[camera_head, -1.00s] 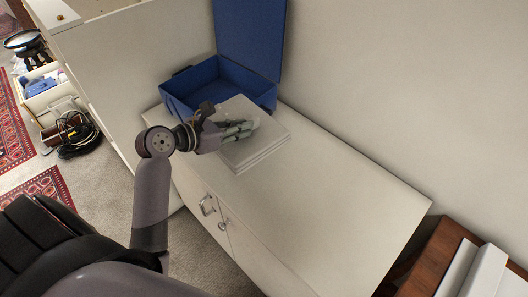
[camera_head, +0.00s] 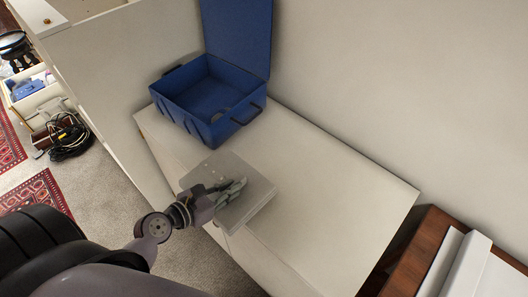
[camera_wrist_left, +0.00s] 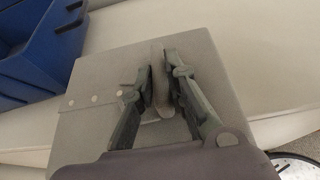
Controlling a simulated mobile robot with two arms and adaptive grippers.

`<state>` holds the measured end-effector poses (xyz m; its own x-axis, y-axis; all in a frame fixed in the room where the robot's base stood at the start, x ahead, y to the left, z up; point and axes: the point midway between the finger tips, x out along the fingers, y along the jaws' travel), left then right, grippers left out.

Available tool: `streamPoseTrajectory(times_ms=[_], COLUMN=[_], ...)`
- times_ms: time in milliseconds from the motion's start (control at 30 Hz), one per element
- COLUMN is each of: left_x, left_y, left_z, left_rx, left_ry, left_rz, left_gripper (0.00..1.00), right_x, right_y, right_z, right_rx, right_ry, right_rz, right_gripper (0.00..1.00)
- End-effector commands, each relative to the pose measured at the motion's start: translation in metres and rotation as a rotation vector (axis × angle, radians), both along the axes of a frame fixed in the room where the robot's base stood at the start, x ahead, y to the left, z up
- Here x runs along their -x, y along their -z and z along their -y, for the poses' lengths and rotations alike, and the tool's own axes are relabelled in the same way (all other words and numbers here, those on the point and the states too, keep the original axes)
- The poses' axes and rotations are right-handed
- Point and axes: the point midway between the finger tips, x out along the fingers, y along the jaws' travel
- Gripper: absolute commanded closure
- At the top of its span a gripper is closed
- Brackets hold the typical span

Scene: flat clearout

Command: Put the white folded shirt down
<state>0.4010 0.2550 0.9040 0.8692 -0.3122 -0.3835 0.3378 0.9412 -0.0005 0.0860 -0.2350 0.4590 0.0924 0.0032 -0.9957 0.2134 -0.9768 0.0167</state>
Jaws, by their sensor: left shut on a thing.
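The white folded shirt (camera_head: 209,168) is a flat, pale square with small buttons near one edge. In the head view it shows over the front part of the white cabinet top (camera_head: 330,200), partly past its front edge. I cannot tell whether it touches the top. My left gripper (camera_head: 240,187) lies over the shirt and is shut on it. The left wrist view shows the fingers (camera_wrist_left: 161,85) closed on a raised fold in the middle of the shirt (camera_wrist_left: 215,75). My right gripper is not in view.
An open blue case (camera_head: 205,98) stands at the back left of the cabinet top, its lid up against the wall. The right part of the top is clear. A brown wooden piece of furniture (camera_head: 425,240) stands at the right. Coiled cables (camera_head: 70,140) lie on the floor at left.

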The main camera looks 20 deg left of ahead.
Motion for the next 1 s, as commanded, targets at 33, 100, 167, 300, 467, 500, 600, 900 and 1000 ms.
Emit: streamPoseTrajectory(times_ms=[33,100,167,300,467,500,600,900,1000], left_x=[-0.012,-0.029,-0.045,-0.080,-0.120,-0.129,-0.146,-0.158,-0.159], left_y=[-0.006,-0.007,-0.008,-0.007,-0.006,-0.006,-0.005,0.017,0.029], left_z=[0.004,0.010,0.016,0.029,0.044,0.047,0.053,0.057,0.057], left_rx=[0.004,0.004,0.003,0.002,0.003,0.003,0.002,-0.002,-0.001], left_ry=[0.000,0.001,0.001,0.002,0.002,0.001,0.002,0.002,0.003], left_rz=[0.007,0.008,0.008,0.007,0.006,0.006,0.004,0.000,0.000], left_gripper=[1.00,1.00,1.00,1.00,1.00,1.00,1.00,1.00,1.00], right_x=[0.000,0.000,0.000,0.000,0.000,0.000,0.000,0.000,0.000], right_y=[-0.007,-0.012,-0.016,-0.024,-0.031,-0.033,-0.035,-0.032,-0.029], right_z=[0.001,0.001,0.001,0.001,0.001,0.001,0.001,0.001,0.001], right_rx=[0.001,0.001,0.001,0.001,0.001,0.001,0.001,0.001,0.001], right_ry=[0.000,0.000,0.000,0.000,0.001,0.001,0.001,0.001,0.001], right_rz=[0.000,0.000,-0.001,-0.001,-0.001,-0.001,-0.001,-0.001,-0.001], right_gripper=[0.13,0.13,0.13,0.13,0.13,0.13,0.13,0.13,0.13])
